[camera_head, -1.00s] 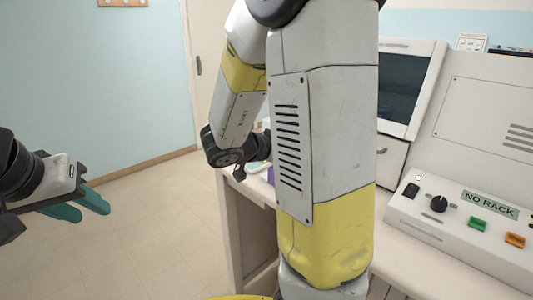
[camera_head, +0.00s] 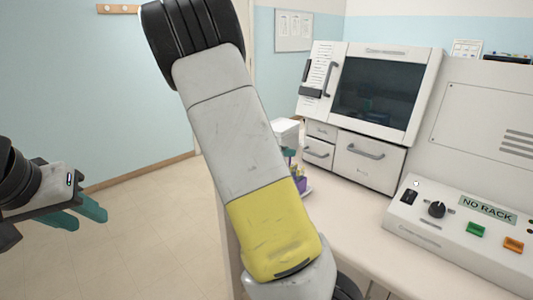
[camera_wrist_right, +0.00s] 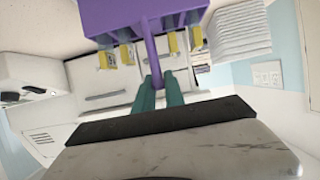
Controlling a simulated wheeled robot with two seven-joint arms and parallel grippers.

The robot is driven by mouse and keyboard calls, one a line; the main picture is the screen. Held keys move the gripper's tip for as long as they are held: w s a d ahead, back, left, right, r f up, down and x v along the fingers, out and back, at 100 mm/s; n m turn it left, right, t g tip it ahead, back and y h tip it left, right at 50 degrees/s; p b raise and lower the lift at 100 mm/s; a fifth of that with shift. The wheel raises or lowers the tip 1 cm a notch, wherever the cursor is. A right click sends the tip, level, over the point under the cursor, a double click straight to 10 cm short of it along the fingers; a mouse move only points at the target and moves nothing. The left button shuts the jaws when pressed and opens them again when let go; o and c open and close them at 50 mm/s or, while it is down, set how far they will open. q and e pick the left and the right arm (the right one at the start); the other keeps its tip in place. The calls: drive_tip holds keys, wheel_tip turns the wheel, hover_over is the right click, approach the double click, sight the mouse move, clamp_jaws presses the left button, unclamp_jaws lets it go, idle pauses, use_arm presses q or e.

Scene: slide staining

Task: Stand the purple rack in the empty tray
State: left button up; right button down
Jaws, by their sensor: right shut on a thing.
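The purple rack (camera_wrist_right: 150,18) fills the top of the right wrist view, with several yellow-labelled slides in it. My right gripper (camera_wrist_right: 158,82) is shut on the rack's thin purple handle. In the head view, the purple rack (camera_head: 300,183) is mostly hidden behind my right arm. The teal fingers of my right gripper (camera_head: 289,154) show just above it. I cannot tell whether the rack touches anything below. The empty tray cannot be made out clearly. My left gripper (camera_head: 82,213) is open and empty at the left, over the floor.
A white cabinet with a dark window (camera_head: 376,88) stands at the back of the bench (camera_head: 350,215), above drawers. A control box (camera_head: 455,232) at the right has a knob, green and orange buttons and a "NO RACK" sign. Bare bench lies between them.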

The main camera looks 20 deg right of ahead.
drive_tip(key=shift+f, duration=0.3)
drive_tip(key=c, duration=1.4)
unclamp_jaws()
